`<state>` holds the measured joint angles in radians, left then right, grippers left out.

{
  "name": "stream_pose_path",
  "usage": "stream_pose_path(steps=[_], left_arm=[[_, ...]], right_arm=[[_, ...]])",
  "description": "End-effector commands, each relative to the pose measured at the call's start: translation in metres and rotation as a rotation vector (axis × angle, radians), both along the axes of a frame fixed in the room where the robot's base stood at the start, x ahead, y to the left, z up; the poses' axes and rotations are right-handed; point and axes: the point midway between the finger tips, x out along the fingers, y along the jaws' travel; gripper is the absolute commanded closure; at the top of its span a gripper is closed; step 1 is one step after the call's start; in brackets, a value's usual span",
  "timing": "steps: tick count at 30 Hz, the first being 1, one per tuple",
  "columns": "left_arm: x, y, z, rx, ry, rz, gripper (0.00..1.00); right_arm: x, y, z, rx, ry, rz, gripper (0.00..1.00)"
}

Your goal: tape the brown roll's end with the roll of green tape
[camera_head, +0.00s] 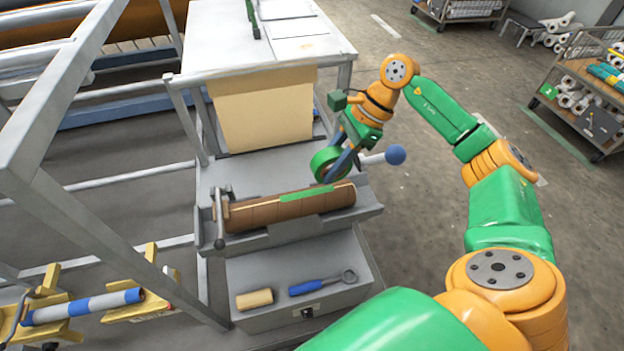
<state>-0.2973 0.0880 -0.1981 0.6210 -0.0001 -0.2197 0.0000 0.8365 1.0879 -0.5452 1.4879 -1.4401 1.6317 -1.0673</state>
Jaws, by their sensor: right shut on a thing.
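The brown roll (258,213) lies lengthwise in a grey cradle (365,208) on the grey machine. A strip of green tape (308,194) lies along the right half of its upper side. My right gripper (343,160) is shut on the roll of green tape (323,165), which it holds upright just above and behind the right part of the brown roll. I cannot tell whether the tape roll touches the strip. My left gripper is not in view.
A lever with a blue ball knob (396,154) sticks out just right of the right gripper. A tray (262,277) below the cradle holds a tan cylinder (254,299) and a blue-handled tool (314,286). A grey frame (92,235) stands at left. Open floor lies right.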

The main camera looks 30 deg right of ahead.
Motion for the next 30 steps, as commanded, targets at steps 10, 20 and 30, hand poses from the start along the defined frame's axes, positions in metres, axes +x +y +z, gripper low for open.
stream_pose_path(steps=[10, 20, 30], left_arm=[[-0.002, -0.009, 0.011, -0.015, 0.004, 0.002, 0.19], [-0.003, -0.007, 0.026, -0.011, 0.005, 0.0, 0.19], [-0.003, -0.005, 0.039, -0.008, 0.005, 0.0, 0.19]], right_arm=[[0.009, 0.02, 0.004, 0.003, -0.001, -0.043, 1.0], [0.022, 0.064, 0.003, 0.003, -0.001, -0.043, 1.0], [0.035, 0.111, 0.002, 0.004, -0.002, -0.042, 1.0]])
